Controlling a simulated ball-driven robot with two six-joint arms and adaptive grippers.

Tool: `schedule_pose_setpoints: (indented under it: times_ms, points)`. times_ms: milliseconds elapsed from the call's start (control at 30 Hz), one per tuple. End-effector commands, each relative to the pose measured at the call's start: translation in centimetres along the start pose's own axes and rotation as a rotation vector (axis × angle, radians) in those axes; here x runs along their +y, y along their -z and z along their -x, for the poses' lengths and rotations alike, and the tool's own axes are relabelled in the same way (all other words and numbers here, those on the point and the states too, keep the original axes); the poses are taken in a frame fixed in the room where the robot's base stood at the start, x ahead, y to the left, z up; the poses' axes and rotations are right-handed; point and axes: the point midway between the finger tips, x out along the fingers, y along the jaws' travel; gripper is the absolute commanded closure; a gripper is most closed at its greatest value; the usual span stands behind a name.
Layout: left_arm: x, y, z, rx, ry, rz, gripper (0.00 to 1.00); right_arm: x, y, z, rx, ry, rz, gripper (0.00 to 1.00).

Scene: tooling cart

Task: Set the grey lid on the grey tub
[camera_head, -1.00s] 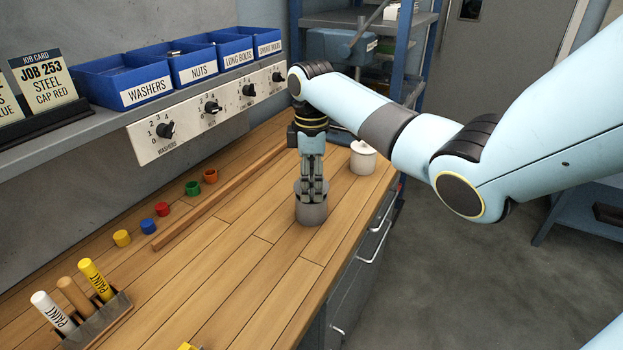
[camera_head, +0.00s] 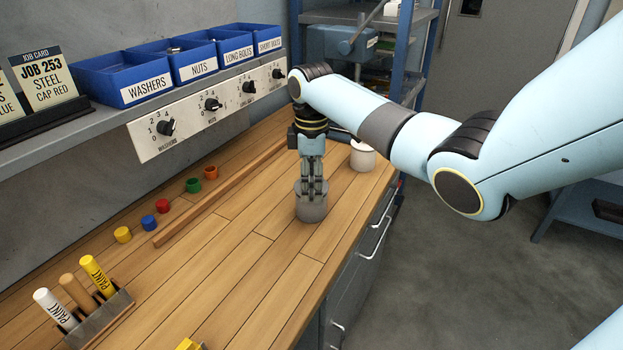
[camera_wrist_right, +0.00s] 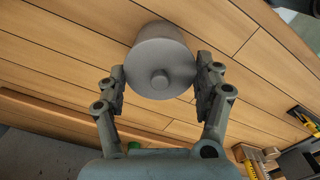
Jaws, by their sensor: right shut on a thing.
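The grey tub (camera_head: 311,212) stands upright on the wooden worktop. My right gripper (camera_head: 314,195) points straight down at the top of it. In the right wrist view the round grey lid (camera_wrist_right: 150,58) with its small knob (camera_wrist_right: 160,79) lies between the two fingers of the right gripper (camera_wrist_right: 161,78), which are shut on it. The lid covers the tub's mouth from above. I cannot tell whether it rests fully on the rim. The fingers hide part of the lid in the head view. My left gripper is not in view.
A white tub (camera_head: 362,157) stands behind, partly hidden by my right arm. A wooden strip (camera_head: 215,196) runs along the worktop, with several small coloured caps (camera_head: 162,206) left of it. A marker holder (camera_head: 98,318) is at the front left. The worktop's middle front is clear.

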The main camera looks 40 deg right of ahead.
Motion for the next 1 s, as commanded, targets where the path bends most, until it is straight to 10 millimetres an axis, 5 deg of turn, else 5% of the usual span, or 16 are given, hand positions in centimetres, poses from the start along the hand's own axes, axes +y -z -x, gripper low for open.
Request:
schedule_pose_setpoints:
  times_ms: [400, 433, 600, 1000]
  points:
    - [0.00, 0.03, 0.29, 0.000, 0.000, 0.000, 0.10, 0.00, 0.01, -0.22, 0.000, 0.000, 0.000, 0.53]
    - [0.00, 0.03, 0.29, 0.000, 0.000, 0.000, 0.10, 0.00, 0.01, -0.22, 0.000, 0.000, 0.000, 0.27]
    - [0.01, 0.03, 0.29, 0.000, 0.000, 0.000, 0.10, 0.00, 0.00, -0.21, 0.000, 0.000, 0.000, 0.05]
    - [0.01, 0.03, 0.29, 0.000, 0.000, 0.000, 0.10, 0.00, -0.02, -0.22, 0.000, 0.000, 0.000, 0.00]
